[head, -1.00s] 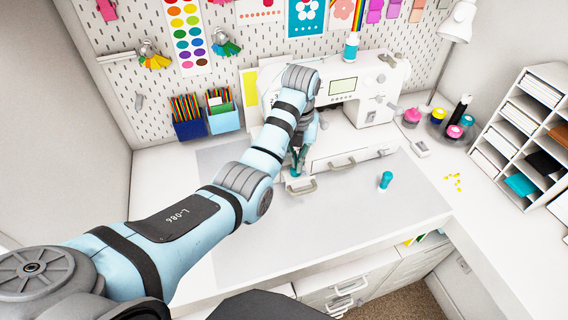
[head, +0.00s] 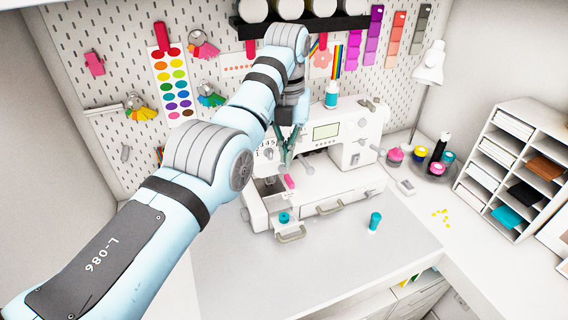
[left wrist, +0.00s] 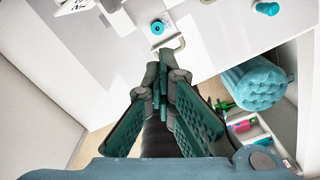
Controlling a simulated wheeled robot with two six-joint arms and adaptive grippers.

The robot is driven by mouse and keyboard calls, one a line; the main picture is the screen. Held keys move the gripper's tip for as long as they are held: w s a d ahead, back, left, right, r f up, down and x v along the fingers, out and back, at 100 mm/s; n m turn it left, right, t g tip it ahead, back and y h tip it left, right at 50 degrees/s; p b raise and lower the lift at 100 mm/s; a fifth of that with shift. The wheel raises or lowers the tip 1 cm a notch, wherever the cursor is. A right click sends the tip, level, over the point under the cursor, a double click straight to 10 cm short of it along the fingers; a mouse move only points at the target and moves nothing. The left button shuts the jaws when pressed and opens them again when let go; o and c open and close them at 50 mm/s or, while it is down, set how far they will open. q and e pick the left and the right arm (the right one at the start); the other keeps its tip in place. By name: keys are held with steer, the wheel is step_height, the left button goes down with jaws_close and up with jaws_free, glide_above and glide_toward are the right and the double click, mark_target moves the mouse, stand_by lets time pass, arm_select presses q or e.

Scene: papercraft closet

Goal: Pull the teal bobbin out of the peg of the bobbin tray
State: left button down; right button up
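A teal bobbin (head: 285,217) sits on the white bobbin tray (head: 289,230), which sticks out at the left front of the sewing machine. The bobbin also shows in the left wrist view (left wrist: 157,27), beside the tray's handle (left wrist: 181,45). A dark hole shows at its centre; how far it sits on the peg cannot be told. My left gripper (head: 287,160) is raised above and behind the bobbin, apart from it. In the left wrist view its fingers (left wrist: 163,72) meet, with nothing seen between them. My right gripper is in neither view.
A teal spool (head: 375,221) stands on the table right of the tray. The sewing machine (head: 340,150) is close behind my gripper, with a pink piece (head: 289,181) at its front. A shelf unit (head: 510,170) stands at the right. The table's front (head: 300,280) is clear.

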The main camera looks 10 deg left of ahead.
arm_select(q)
steer(key=c, duration=2.3)
jaws_free()
steer(key=shift+a, duration=0.1)
steer(key=o, duration=1.8)
steer(key=shift+c, duration=0.5)
